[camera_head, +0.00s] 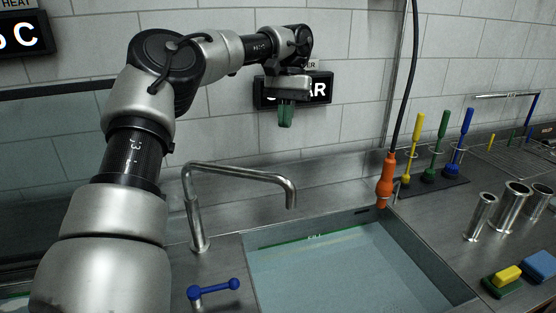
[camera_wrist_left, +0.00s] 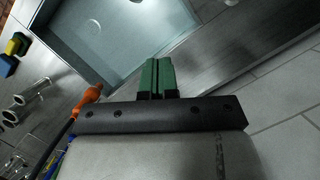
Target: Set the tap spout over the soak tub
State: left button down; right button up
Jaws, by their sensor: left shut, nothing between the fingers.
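The metal tap spout (camera_head: 240,174) rises from the counter at the left of the tub, and its bent end hangs over the tub's back left part. The soak tub (camera_head: 440,276) is set into the steel counter and holds clear water. A blue lever handle (camera_head: 213,289) stands on the counter in front of the spout's base. My left gripper (camera_head: 286,124) is shut and empty, above and behind the tub near the wall, apart from the spout. Its green fingers show side by side in the left wrist view (camera_wrist_left: 157,75). My right gripper is not in view.
An orange sprayer (camera_head: 385,180) hangs on a black hose at the tub's back right. Metal cups (camera_head: 510,206) and sponges (camera_head: 503,281) are on the right counter. A dark display (camera_head: 318,90) is on the wall behind my left gripper.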

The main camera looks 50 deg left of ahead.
pick_arm(q)
jog(key=s+d+f+p, duration=0.2)
jog(key=s+f, duration=0.3)
jog(key=f, duration=0.2)
jog(key=shift+d+f, duration=0.25)
jog(key=shift+d, duration=0.05)
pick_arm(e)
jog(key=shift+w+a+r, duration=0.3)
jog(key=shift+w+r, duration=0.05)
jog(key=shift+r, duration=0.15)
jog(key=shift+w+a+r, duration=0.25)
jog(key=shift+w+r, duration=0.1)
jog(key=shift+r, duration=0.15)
pick_arm(q)
jog(key=shift+s+d, duration=0.1)
jog(key=shift+s, duration=0.05)
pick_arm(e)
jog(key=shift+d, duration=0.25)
